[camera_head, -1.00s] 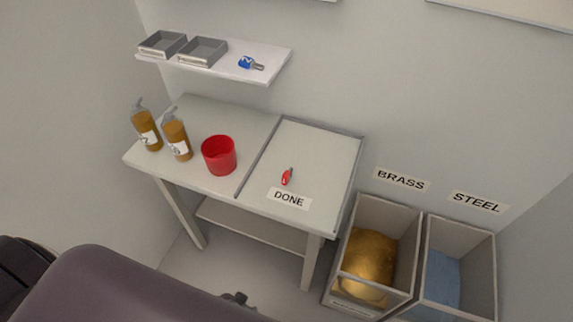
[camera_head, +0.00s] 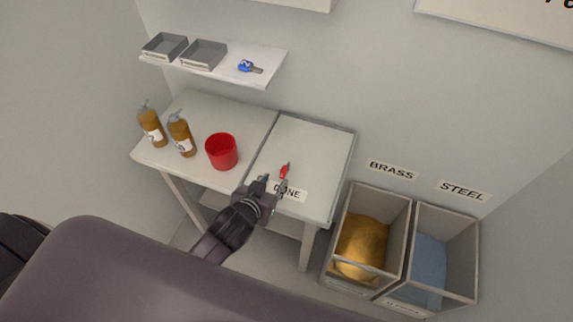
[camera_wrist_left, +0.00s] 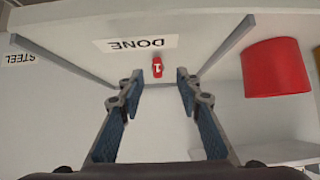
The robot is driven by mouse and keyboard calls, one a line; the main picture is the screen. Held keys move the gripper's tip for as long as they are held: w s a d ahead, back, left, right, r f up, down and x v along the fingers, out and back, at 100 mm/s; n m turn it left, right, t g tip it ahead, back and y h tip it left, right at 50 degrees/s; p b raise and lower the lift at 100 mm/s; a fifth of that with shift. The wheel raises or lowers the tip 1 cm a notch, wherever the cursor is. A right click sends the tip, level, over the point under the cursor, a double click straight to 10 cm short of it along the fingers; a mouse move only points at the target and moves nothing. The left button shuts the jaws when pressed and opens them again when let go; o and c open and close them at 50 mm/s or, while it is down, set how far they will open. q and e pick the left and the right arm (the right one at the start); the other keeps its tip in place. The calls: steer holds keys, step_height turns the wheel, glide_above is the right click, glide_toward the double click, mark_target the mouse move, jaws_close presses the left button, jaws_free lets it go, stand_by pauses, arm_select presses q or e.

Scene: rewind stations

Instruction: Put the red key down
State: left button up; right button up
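The red key (camera_head: 285,170) lies on the DONE side of the table, just behind the DONE label (camera_head: 290,192). My left gripper (camera_head: 274,184) is at the table's front edge, close in front of the key, and partly covers the label. In the left wrist view the gripper (camera_wrist_left: 158,88) is open, with nothing between its fingers. The red key (camera_wrist_left: 157,66), marked 1, shows beyond the gap between the fingertips and looks apart from them. My right gripper is not in view.
A red cup (camera_head: 222,151) and two brown bottles (camera_head: 181,134) stand on the table's left part. A blue key (camera_head: 249,67) and two grey trays (camera_head: 204,55) are on the shelf. The BRASS bin (camera_head: 362,246) and STEEL bin (camera_head: 430,262) stand at right.

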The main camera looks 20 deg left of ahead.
mark_target(282, 171)
arm_select(q)
steer(key=shift+w+d+r, duration=0.15)
steer(key=shift+w+r, duration=0.15)
steer(key=shift+w, duration=0.25)
steer(key=shift+w+d+t, duration=0.1)
steer(key=shift+w+t, duration=0.2)
steer(key=shift+w, duration=0.05)
steer(key=shift+p+x, duration=0.7)
steer(key=shift+x, duration=2.85)
steer(key=shift+s, duration=0.1)
steer(key=shift+c, duration=0.3)
jaws_close()
